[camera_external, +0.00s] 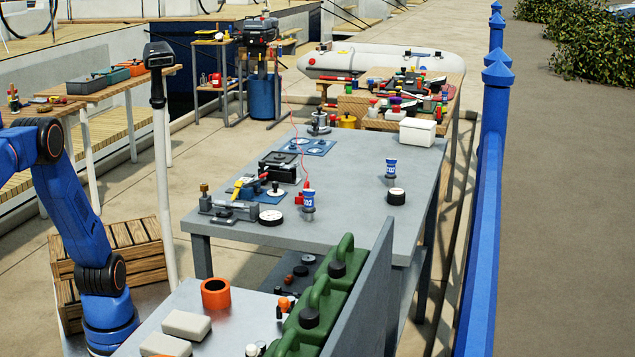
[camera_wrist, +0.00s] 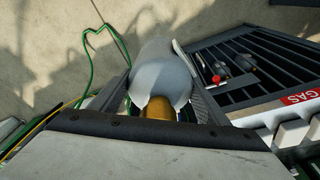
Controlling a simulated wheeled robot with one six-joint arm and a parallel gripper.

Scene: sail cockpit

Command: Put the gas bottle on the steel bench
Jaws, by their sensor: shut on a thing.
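My gripper (camera_wrist: 160,98) shows in the wrist view with a finger on each side of a pale grey, rounded gas bottle (camera_wrist: 163,72). It is shut on the bottle near its brass neck (camera_wrist: 156,108). The lower part of the bottle is hidden. In the external view my blue arm runs out of the left edge, so gripper and bottle do not show there. The grey steel bench (camera_external: 345,205) stands in the middle of the external view, apart from my arm.
In the wrist view are a barred rack (camera_wrist: 260,65), a red GAS label (camera_wrist: 300,97) and a green hose (camera_wrist: 88,62).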

